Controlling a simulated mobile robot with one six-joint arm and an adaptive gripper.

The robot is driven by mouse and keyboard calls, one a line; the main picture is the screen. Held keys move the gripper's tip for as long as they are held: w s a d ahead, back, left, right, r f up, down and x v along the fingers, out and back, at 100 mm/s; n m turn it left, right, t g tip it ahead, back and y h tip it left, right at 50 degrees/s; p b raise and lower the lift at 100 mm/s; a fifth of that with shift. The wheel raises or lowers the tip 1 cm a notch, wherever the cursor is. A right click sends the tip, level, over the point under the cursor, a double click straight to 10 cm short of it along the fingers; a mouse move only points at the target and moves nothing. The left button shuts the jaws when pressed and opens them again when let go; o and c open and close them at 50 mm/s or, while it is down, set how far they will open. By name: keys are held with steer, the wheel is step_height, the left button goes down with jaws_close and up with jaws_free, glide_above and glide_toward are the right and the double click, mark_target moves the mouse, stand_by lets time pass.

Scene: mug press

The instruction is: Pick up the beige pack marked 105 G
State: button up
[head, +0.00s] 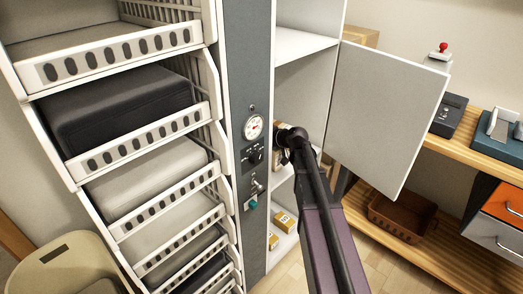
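My arm reaches into an open white cabinet, and its dark wrist (292,138) is at the middle shelf. The fingers of my gripper are hidden by the wrist, so I cannot tell whether it is open or shut. A beige-brown item (278,130) shows partly just past the wrist; most of it is hidden, and no 105 G mark can be read. Two small yellow-tan packs, one (284,221) and another (272,239), lie on a lower shelf below my gripper. Their marks are too small to read surely.
The cabinet door (388,115) stands open to the right of my arm. A grey panel with a gauge (254,127) and knobs borders the cabinet's left. White basket drawers (150,170) fill the left. A wooden bench (450,150) and brown basket (402,216) are at right.

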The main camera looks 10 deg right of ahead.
jaws_close()
steer(key=shift+r, duration=0.2)
step_height(320, 180, up, 10)
steer(key=p, duration=1)
steer(key=shift+f, duration=0.2)
stand_by(0.8)
